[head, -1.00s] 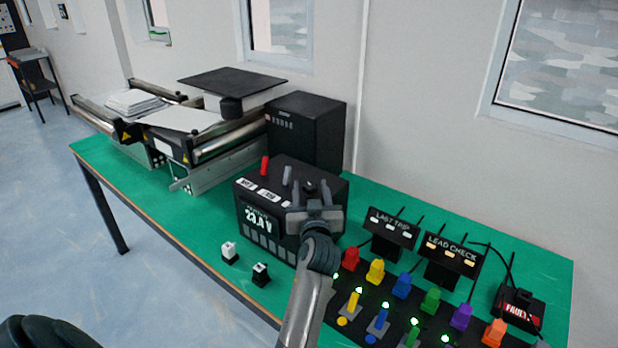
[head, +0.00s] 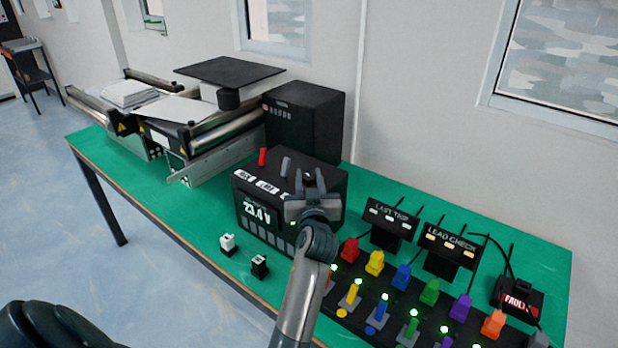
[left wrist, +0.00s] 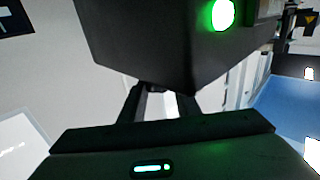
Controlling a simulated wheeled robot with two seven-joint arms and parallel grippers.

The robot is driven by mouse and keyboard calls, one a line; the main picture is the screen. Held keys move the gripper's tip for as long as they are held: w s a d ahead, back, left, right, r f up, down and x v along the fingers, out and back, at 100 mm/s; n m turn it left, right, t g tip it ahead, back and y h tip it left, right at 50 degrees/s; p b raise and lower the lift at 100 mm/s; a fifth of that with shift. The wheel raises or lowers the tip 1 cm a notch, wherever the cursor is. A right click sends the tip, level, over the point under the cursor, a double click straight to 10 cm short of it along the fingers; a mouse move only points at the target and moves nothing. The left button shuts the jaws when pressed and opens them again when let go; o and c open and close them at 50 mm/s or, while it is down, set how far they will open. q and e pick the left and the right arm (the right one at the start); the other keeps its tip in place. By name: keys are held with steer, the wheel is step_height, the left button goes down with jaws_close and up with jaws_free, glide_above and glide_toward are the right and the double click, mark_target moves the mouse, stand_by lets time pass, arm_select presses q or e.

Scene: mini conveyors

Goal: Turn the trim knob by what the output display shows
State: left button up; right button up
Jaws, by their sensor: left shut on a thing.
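The black power box (head: 240,198) stands on the green table, and its output display (head: 257,214) reads 23.4 V. The dark trim knob (head: 308,176) is on top of the box, between the fingertips of my left gripper (head: 309,180). That gripper is shut on the knob and reaches over the box from the front. In the left wrist view, the two fingers (left wrist: 160,100) run up to the dark box (left wrist: 150,45), and a green lamp (left wrist: 222,14) glows on it. The knob is mostly hidden there. My right gripper is not in view.
A red post (head: 262,157) and a grey post (head: 285,165) stand on the box. Coloured connectors (head: 375,263) and two label stands (head: 388,225) are at right. A conveyor (head: 215,145) is behind left.

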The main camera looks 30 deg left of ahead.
arm_select(q)
steer(key=shift+r+p, duration=0.15)
steer(key=shift+p, duration=0.3)
steer(key=m+t+h+p, duration=0.2)
steer(key=h+p, duration=0.1)
steer(key=shift+a+r+m, duration=0.1)
steer(key=shift+m, duration=0.2)
steer(key=shift+m+t+h+p, duration=0.3)
steer(key=shift+m+h+p, duration=0.3)
steer(key=shift+h+p, duration=0.35)
steer(key=shift+m+t+h+p, duration=0.35)
steer(key=shift+m+h, duration=0.25)
steer(key=shift+h, duration=0.45)
steer(key=shift+f+m+h+p, duration=0.25)
steer(key=shift+m+h, duration=0.35)
steer(key=shift+h, duration=0.4)
steer(key=shift+m+h, duration=0.5)
steer(key=shift+h, duration=0.2)
steer(key=shift+m+h, duration=0.9)
steer(key=shift+h, duration=0.7)
steer(key=shift+b, duration=0.3)
